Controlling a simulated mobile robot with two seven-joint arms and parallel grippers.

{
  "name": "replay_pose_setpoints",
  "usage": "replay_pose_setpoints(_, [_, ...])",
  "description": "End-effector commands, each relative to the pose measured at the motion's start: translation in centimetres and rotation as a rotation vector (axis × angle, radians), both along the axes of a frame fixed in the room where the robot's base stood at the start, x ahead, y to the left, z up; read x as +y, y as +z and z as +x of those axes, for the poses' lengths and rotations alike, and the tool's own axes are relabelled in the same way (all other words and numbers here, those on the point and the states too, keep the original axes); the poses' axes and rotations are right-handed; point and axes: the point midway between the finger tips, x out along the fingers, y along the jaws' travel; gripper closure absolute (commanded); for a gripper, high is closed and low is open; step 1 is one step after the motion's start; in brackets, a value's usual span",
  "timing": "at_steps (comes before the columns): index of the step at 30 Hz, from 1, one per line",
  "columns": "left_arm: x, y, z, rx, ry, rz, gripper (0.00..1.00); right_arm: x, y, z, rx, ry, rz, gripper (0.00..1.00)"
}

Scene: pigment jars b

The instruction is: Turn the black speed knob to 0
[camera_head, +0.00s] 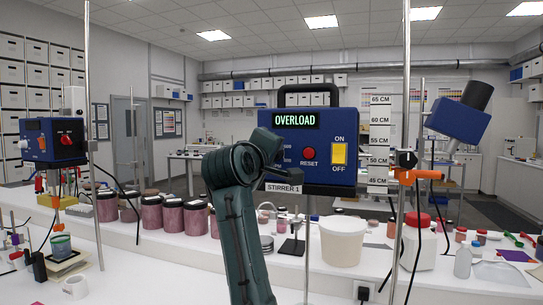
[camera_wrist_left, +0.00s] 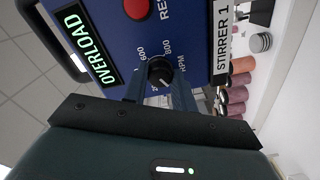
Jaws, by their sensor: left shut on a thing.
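The stirrer box (camera_head: 325,140) is blue, with a lit display reading OVERLOAD, a red RESET button (camera_head: 309,153), a yellow ON/OFF switch (camera_head: 339,153) and a STIRRER 1 label. Its black speed knob (camera_wrist_left: 160,71) shows in the left wrist view, by 600, 800 and RPM markings. My left gripper (camera_wrist_left: 160,82) is shut on the knob, one finger on each side. A small light mark shows on the knob; the value it points at is unclear. In the head view my left arm covers the knob. My right gripper is not in view.
Below the box stand a white tub (camera_head: 343,241) and a red-lidded white jar (camera_head: 418,241). Several pink jars (camera_head: 173,215) line the bench to the left. Another blue stirrer (camera_head: 50,140) is at far left. A metal rod with an orange clamp (camera_head: 418,175) rises right of the box.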

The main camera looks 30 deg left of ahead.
Motion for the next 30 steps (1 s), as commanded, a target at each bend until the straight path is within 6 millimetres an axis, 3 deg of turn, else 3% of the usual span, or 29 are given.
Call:
replay_pose_setpoints(18, [0.06,0.58,-0.18,-0.026,0.003,-0.037,0.96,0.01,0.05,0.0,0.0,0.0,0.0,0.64])
replay_pose_setpoints(19, [0.06,0.58,-0.18,-0.026,0.003,-0.037,0.72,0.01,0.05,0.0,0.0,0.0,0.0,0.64])
replay_pose_setpoints(26, [0.02,0.37,-0.11,-0.019,0.002,-0.038,0.53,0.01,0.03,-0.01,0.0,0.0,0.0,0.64])
replay_pose_setpoints(30, [0.0,0.25,-0.07,-0.017,0.001,-0.038,0.51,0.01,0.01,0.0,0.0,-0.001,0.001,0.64])
